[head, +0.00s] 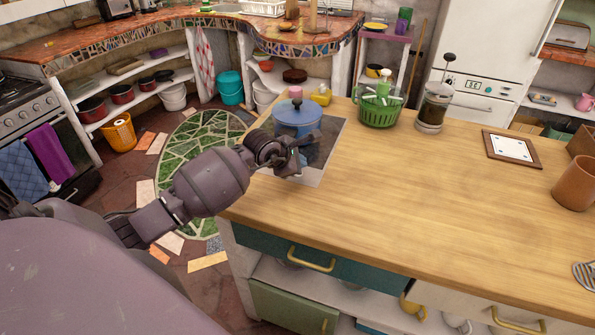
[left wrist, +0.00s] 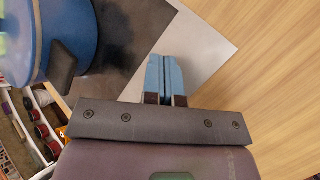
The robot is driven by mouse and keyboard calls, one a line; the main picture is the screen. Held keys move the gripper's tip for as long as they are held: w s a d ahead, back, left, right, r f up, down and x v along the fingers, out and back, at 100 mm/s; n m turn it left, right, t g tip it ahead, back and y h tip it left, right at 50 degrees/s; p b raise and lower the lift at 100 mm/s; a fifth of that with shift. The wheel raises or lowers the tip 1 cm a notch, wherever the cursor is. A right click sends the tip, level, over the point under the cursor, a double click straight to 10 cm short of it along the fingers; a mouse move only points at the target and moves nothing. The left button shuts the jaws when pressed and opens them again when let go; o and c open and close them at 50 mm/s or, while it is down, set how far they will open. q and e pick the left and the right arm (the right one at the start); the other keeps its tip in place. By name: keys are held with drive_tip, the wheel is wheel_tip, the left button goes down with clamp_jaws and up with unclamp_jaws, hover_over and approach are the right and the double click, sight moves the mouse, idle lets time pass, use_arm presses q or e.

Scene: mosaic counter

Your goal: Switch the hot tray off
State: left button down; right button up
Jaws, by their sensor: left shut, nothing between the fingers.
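The hot tray (head: 332,133) is a flat plate at the left end of the wooden island, with a dark surface and a light grey strip along its near side. In the left wrist view the light grey strip (left wrist: 212,58) shows beside the dark plate. My left gripper (head: 301,163) is over the near part of the tray, beside the pot. Its blue fingers (left wrist: 165,62) are shut and empty, in front of the light strip. I cannot make out a switch. My right gripper is out of view.
A green basket (head: 379,111) with bottles and a glass coffee press (head: 434,106) stand behind to the right. A framed white card (head: 511,147) and a brown cup (head: 575,183) are further right. The middle of the island top (head: 420,185) is clear.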

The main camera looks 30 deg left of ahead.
use_arm(q)
drive_tip(key=shift+r+p, duration=0.5)
drive_tip(key=shift+r, duration=0.25)
wheel_tip(320, 180, up, 2)
drive_tip(key=shift+p, duration=0.6)
drive_tip(key=shift+r+p, duration=0.35)
drive_tip(key=shift+r, duration=0.3)
drive_tip(key=shift+r+p, duration=0.3)
drive_tip(key=shift+r, duration=0.25)
drive_tip(key=shift+d, duration=0.1)
